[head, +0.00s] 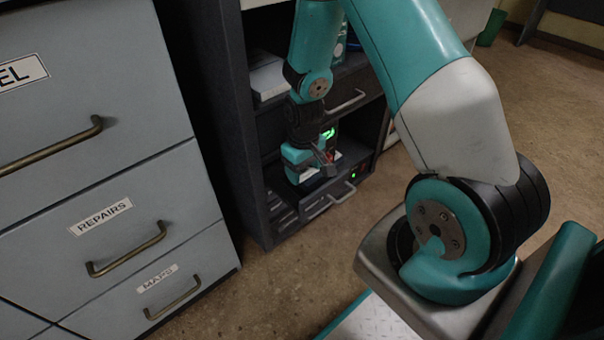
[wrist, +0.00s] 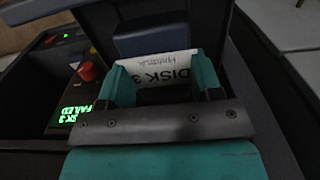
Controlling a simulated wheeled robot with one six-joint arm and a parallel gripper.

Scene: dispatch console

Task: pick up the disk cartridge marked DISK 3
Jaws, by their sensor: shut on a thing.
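The disk cartridge marked DISK 3 (wrist: 155,66) shows in the wrist view as a dark block with a white label, its text upside down. My gripper (wrist: 162,88) is shut on it, with one teal finger at each side of the label. In the head view my gripper (head: 322,160) is inside the dark console's lower bay, and the cartridge is mostly hidden there. I cannot tell whether the cartridge is clear of what lies under it.
A green display (wrist: 75,117) with "FAILED" on it, a red button (wrist: 87,71) and a green light (head: 352,176) are close beside my gripper. The console's side wall and upper shelf hem in the arm. A grey drawer cabinet (head: 130,238) stands at the left.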

